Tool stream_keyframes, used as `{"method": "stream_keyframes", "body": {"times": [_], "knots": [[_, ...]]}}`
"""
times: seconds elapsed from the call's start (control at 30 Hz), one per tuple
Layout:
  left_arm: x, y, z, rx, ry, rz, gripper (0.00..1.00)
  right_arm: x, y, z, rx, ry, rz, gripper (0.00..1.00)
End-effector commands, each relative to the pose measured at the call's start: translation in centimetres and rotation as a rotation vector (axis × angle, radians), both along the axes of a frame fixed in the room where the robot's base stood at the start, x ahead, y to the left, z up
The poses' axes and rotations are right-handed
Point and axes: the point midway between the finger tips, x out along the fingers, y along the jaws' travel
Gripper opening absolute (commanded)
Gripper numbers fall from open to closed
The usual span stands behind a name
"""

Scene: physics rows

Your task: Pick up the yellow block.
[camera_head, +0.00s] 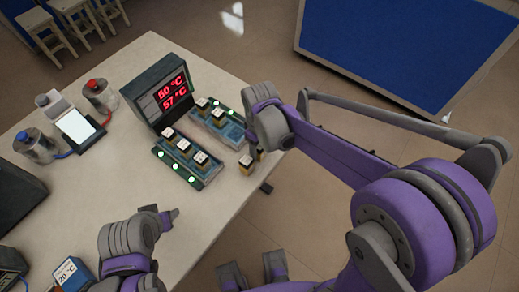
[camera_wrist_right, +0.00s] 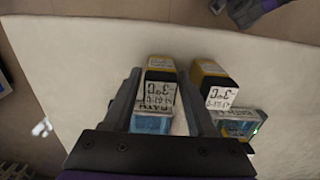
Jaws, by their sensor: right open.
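Several small yellow-and-black blocks with white printed labels are in view. In the right wrist view, one yellow block (camera_wrist_right: 159,66) shows between the fingers of my right gripper (camera_wrist_right: 160,82), and a second yellow block (camera_wrist_right: 212,80) is just outside the right-hand finger. The fingers are apart; I cannot tell whether they touch the block. In the head view, a loose yellow block (camera_head: 246,165) stands near the table edge beside my right gripper (camera_head: 262,152), whose fingertips are partly hidden. My left gripper (camera_head: 163,214) is over the front of the table; its jaw opening is unclear.
Two trays with blocks, the near one (camera_head: 165,156) and the far one (camera_head: 231,131), stand by a red-digit display (camera_head: 150,96). Bottles (camera_head: 35,146) and a lit-screen device (camera_head: 76,126) are at left. Bare table (camera_head: 95,195) lies left of my left gripper.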

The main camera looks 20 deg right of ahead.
Motion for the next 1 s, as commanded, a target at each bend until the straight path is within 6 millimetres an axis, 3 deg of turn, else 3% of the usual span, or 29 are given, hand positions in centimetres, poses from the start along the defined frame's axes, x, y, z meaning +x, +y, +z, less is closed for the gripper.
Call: {"method": "stream_keyframes", "body": {"times": [0.03, 0.33, 0.73, 1.0], "knots": [[0.0, 0.0, 0.0, 0.000, 0.000, 0.000, 0.55, 0.0, 0.0, 0.0, 0.000, 0.000, 0.000, 0.54], [0.0, 0.0, 0.0, 0.000, 0.000, 0.000, 0.55, 0.0, 0.0, 0.0, 0.000, 0.000, 0.000, 0.00], [0.0, 0.0, 0.1, 0.000, 0.000, 0.000, 0.55, 0.0, 0.0, 0.7, 0.000, 0.000, 0.000, 0.00], [0.1, 0.0, 0.7, 0.000, -0.003, 0.000, 0.55, 0.0, 0.0, 5.8, 0.000, 0.000, 0.000, 0.00]]}}
